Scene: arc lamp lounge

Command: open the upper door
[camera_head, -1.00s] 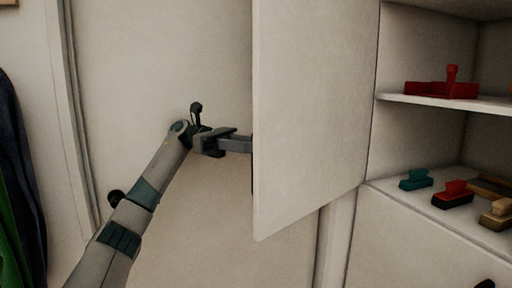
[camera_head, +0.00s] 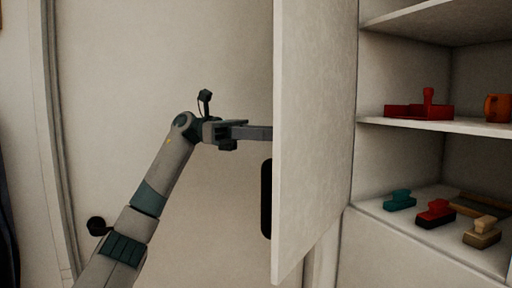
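The upper door (camera_head: 312,140) is a pale panel standing swung open from the cabinet, its free edge toward me and its hinge side near the shelves. Its black upright handle (camera_head: 266,198) shows just left of the free edge, on the far face. My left gripper (camera_head: 262,133) is on that far side, with its fingers reaching to the door edge a little above the visible part of the handle. The fingertips are hidden behind the door, so their gap and contact do not show. My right gripper is not in view.
The open cabinet's upper shelf (camera_head: 437,124) holds a red tray-like object (camera_head: 418,111) and an orange mug (camera_head: 497,108). Below are a teal block (camera_head: 399,200), a red-and-black block (camera_head: 436,213) and a tan block (camera_head: 482,233). A plain pale surface (camera_head: 120,90) lies behind my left arm.

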